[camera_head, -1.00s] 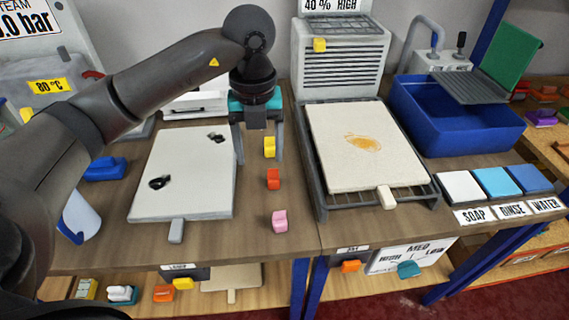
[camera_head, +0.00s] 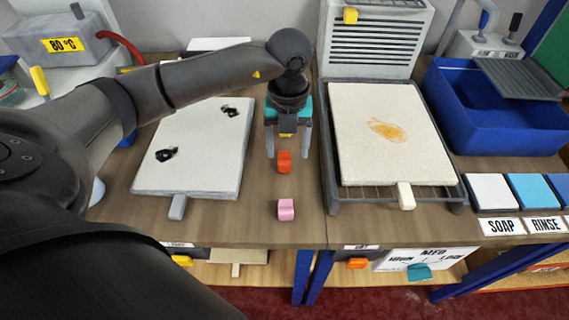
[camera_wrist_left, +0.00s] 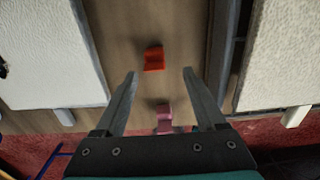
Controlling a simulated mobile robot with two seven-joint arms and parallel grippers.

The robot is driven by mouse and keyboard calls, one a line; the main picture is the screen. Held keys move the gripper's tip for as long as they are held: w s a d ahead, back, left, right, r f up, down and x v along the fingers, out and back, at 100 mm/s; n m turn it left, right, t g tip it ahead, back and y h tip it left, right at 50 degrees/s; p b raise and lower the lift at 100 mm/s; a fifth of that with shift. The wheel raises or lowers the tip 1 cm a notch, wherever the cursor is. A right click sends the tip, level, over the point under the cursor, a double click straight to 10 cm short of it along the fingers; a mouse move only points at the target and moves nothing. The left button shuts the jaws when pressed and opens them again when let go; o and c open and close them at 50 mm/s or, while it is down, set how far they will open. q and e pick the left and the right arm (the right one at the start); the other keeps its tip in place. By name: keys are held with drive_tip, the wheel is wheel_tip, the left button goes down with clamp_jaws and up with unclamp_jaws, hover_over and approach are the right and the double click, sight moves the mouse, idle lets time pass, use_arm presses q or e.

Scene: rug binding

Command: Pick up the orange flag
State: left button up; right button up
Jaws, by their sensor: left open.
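The orange flag (camera_head: 285,161) is a small red-orange block on the brown table strip between the two boards. In the left wrist view it (camera_wrist_left: 154,58) lies just beyond the gap between the fingertips. My left gripper (camera_head: 288,146) points down behind the flag, open, with a finger to either side and nothing between them that I can see held. Its fingers also show in the left wrist view (camera_wrist_left: 159,75). A yellow flag (camera_head: 286,134) is partly hidden under the gripper. A pink flag (camera_head: 286,209) lies nearer the front edge. My right gripper is not in view.
A white board with dark marks (camera_head: 205,165) lies left of the flags. A stained cream board (camera_head: 390,160) rests on a dark rack to the right. A blue basin (camera_head: 500,125) and soap and rinse pads (camera_head: 490,190) are farther right. Another orange clip (camera_head: 357,263) is below the table edge.

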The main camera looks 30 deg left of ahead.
sight(285, 162)
use_arm(q)
drive_tip(key=f, duration=0.5)
drive_tip(key=shift+a+f+b, duration=0.1)
drive_tip(key=shift+a+b, duration=0.25)
clamp_jaws()
